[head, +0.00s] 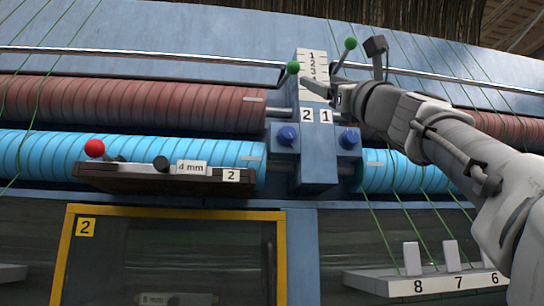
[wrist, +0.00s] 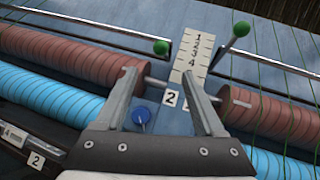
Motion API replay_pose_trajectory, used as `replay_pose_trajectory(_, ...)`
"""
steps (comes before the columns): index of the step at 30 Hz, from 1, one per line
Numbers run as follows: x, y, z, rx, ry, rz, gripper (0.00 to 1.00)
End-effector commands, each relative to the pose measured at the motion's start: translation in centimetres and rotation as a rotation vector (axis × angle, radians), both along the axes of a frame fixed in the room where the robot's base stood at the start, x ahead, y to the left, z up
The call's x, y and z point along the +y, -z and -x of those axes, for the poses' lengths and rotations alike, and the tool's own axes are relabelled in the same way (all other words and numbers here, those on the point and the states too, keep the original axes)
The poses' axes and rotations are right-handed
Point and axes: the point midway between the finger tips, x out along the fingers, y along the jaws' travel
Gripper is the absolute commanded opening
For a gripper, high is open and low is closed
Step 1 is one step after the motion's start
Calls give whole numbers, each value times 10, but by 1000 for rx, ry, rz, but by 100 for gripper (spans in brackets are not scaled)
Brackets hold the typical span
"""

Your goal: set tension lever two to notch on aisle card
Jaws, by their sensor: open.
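The left tension lever has a green knob (head: 293,67), beside the left edge of the white notch scale (head: 313,72); the knob also shows in the wrist view (wrist: 161,47). A second green-knobbed lever (head: 350,43) stands to the right of the scale, higher up. Below, the blue post carries label 2 (head: 307,116) on the left and label 1 (head: 326,116) on the right. My gripper (wrist: 160,76) is open and empty, its fingers in front of the post below the scale, apart from both knobs. The exact notch of the left lever is unclear. I cannot identify an aisle card.
Red (head: 150,103) and cyan (head: 40,155) rollers flank the post, with blue knobs (head: 287,135) below. A dark shelf (head: 150,183) with a red ball and mm label juts out at left. A yellow-framed panel (head: 175,210) is beneath; a numbered block (head: 380,285) lies lower right.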

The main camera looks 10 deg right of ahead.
Motion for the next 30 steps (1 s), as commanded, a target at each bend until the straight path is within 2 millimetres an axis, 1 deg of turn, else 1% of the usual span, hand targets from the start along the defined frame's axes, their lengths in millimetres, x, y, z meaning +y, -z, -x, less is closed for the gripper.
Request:
replay_pose_trajectory(1,-2,9,6,-2,3,1,71)
replay_pose_trajectory(3,-4,14,11,-1,3,0,71)
replay_pose_trajectory(10,-8,21,21,0,1,0,71)
replay_pose_trajectory(26,-8,20,21,0,1,0,71)
replay_pose_trajectory(28,-5,22,20,3,0,10,71)
replay_pose_trajectory(29,-1,24,18,8,-1,22,71)
replay_pose_trajectory(30,8,28,14,17,0,52,71)
